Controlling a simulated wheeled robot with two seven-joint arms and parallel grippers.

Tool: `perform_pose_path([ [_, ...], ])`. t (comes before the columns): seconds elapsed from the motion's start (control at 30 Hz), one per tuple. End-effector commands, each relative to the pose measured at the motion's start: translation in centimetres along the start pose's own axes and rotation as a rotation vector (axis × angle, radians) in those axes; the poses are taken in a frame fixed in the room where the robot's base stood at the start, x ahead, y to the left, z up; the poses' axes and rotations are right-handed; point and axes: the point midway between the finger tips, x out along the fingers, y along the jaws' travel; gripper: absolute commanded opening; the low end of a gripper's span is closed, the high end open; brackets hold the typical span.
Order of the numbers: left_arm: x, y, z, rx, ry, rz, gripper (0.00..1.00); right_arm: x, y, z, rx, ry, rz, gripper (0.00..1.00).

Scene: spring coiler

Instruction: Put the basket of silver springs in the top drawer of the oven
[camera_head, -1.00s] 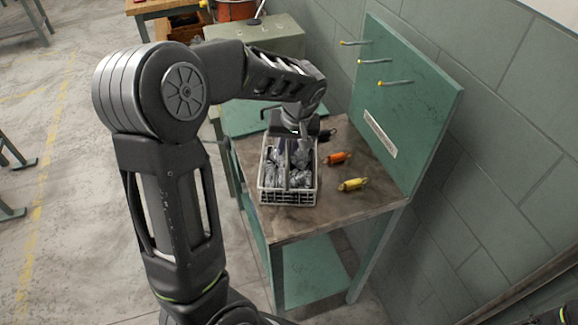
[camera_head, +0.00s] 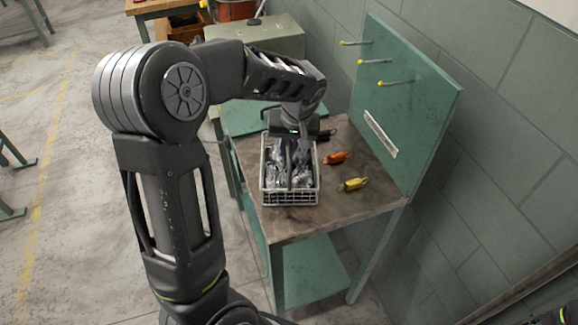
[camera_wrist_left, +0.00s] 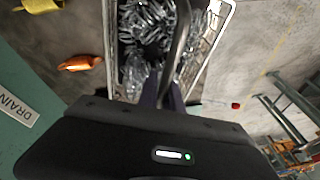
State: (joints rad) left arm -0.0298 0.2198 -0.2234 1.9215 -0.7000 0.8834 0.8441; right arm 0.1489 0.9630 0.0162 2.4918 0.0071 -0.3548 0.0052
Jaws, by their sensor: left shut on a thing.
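The basket (camera_head: 290,197) is a light grey wire crate filled with silver springs (camera_head: 280,176). It sits on or just above the brown top of the green workbench, near its left edge. In the left wrist view, the basket (camera_wrist_left: 222,20) and springs (camera_wrist_left: 150,25) lie directly below the gripper, with a dark handle arching over them. My left gripper (camera_head: 292,150) reaches down over the basket and is shut on its handle (camera_wrist_left: 180,45). The fingertips are partly hidden. The right gripper is not in view. The oven and its drawer cannot be clearly identified.
An orange spring (camera_head: 337,158), a yellow spring (camera_head: 353,184) and a black spring (camera_head: 327,135) lie right of the basket. The bench's green back panel (camera_head: 420,110) carries yellow-tipped pegs. A green-grey box (camera_head: 262,38) stands behind.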

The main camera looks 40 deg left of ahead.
Motion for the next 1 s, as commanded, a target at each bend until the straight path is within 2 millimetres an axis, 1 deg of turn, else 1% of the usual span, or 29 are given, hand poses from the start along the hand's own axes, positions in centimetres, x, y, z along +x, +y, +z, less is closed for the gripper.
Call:
perform_pose_path([
  [0.53, -0.1, 0.1, -0.1, 0.000, 0.004, 0.002, 0.00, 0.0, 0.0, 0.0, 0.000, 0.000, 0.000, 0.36],
  [0.67, -0.5, 0.0, -0.3, 0.000, 0.005, 0.002, 0.00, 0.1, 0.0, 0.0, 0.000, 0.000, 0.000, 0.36],
  [0.77, -1.4, -0.1, -0.5, -0.001, 0.007, 0.003, 0.00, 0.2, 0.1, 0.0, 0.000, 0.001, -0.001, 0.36],
  [0.87, -2.8, -0.3, -0.8, -0.002, 0.007, 0.005, 0.00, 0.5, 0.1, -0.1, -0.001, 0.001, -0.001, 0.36],
  [1.0, -5.2, -0.7, -1.5, -0.001, 0.008, 0.005, 0.00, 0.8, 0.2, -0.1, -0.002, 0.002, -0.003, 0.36],
])
